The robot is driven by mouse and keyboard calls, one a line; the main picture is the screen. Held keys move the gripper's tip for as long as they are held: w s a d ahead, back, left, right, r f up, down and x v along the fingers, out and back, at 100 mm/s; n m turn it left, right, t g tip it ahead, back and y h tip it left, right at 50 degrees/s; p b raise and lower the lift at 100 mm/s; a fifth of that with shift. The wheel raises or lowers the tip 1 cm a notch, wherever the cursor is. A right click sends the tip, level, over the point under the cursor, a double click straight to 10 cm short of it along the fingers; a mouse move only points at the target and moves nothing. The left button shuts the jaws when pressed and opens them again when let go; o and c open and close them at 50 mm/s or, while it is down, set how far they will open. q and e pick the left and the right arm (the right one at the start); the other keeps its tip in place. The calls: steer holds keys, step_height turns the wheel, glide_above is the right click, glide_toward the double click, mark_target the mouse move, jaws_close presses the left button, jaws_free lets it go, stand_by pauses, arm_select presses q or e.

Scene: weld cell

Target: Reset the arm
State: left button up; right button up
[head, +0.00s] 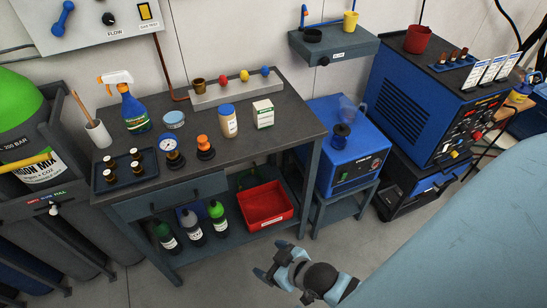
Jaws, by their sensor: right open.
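My right gripper (270,260) is at the bottom centre of the head view, over the bare grey floor in front of the workbench. Its jaws are open, with nothing seen between them. It is apart from the bench and the red bin. My left gripper is not in view.
A green gas cylinder (18,112) stands left, blue machines (345,150) right. Floor in front is clear.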

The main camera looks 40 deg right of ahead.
steer(key=shift+s+m, duration=0.25)
steer(key=shift+m, duration=0.05)
step_height(320, 180, up, 11)
steer(key=p, duration=1.1)
steer(key=shift+d+f, duration=0.15)
steer(key=shift+d, duration=0.15)
